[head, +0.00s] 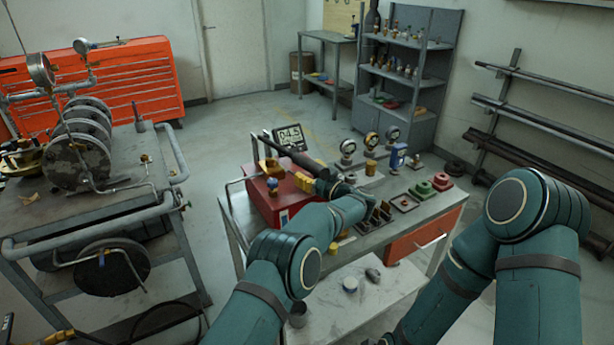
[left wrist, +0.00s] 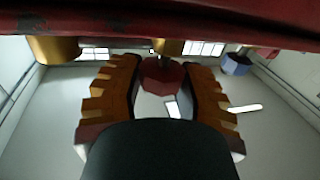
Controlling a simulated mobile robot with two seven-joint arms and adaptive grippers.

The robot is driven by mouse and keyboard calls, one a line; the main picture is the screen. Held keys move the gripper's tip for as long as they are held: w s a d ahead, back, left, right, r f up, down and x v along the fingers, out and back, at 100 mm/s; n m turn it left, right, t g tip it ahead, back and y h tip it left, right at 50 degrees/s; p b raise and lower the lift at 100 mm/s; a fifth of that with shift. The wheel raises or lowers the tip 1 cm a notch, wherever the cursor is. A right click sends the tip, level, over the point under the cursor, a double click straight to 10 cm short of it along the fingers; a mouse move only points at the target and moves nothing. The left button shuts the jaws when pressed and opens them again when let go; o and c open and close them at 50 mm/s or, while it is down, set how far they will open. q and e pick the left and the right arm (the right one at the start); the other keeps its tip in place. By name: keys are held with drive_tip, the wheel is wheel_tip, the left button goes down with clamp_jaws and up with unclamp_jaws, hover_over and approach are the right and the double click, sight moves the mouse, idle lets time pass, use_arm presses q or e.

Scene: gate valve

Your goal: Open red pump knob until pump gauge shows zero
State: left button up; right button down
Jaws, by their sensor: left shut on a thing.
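The red pump box (head: 268,207) stands on the left end of the workbench. The dark digital pump gauge (head: 290,137) behind it seems to read about 04.5, though the digits are small. In the left wrist view, the red knob (left wrist: 162,76) sits between the orange toothed fingers of my left gripper (left wrist: 158,88), which is shut on it. The pump's dark red edge runs across the top of that view.
A blue knob (left wrist: 236,65) and a brass cylinder (left wrist: 55,50) flank the red knob. Dial gauges (head: 348,148) and a blue device (head: 397,157) stand on the bench to the right. A cart with a flanged valve (head: 80,160) is on the left.

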use_arm(q)
drive_tip(key=shift+a+n+g+y, duration=0.1)
drive_tip(key=shift+n+g+y, duration=0.2)
drive_tip(key=shift+g, duration=0.1)
drive_tip(key=o, duration=1.2)
drive_tip(key=v, duration=1.2)
